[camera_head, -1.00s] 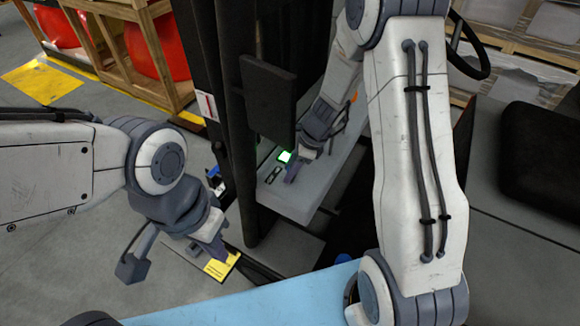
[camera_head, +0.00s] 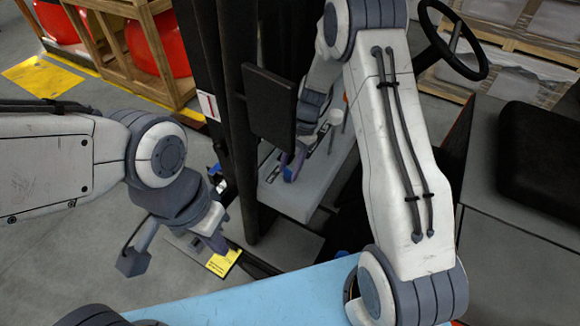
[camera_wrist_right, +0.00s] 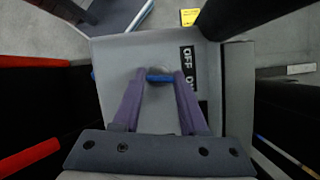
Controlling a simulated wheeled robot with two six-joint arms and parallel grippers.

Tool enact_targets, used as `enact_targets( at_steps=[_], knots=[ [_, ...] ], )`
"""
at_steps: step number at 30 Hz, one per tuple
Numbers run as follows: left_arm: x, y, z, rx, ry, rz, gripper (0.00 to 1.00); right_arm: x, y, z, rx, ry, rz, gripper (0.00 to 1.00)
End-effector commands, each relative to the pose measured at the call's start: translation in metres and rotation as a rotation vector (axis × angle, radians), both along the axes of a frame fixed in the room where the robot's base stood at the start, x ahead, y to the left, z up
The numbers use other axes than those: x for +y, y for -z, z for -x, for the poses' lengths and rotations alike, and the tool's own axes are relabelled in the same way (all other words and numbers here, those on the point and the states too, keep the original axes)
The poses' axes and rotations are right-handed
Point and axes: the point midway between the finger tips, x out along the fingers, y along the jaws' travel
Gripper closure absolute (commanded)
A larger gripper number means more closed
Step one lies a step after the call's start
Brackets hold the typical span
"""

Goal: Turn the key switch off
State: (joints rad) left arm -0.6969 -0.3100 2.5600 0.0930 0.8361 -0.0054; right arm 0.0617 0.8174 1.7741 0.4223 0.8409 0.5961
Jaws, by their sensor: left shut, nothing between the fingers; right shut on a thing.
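The key switch (camera_wrist_right: 156,71) is a round grey disc on a light grey console, with a blue key (camera_wrist_right: 160,78) in it. A black label (camera_wrist_right: 188,68) beside it reads OFF and ON. In the right wrist view, the purple fingers of my right gripper (camera_wrist_right: 160,80) are closed on the blue key. In the head view my right gripper (camera_head: 292,166) is at the console (camera_head: 300,198); the key cannot be made out there. My left gripper (camera_head: 218,242) is shut and empty, pointing down left of the console.
A dark flat panel (camera_head: 270,106) and dark upright posts stand in front of the console. A steering wheel (camera_head: 455,42) and a black seat (camera_head: 542,150) are at the right. Wooden crates with red contents (camera_head: 150,60) stand at the back left.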

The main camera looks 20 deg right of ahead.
Motion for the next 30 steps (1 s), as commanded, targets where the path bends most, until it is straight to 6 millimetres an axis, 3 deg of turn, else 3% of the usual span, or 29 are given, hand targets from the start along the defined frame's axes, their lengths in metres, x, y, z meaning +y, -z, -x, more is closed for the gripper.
enact_targets(
  at_steps=[12,29,30],
  knots=[
    [0.0,0.001,0.0,0.0,0.0,0.0,1.0,0.0012,-0.0008,-0.0017,-0.002,-0.188,-0.001,1.0],
    [0.0,0.0011,-0.0001,0.0,0.0,0.0,1.0,0.0014,-0.0011,-0.002,-0.003,-0.215,-0.001,1.0],
    [0.0,0.0011,0.0,0.0,0.0,0.0,1.0,0.0014,-0.0011,-0.002,-0.003,-0.215,-0.001,0.42]
  ],
)
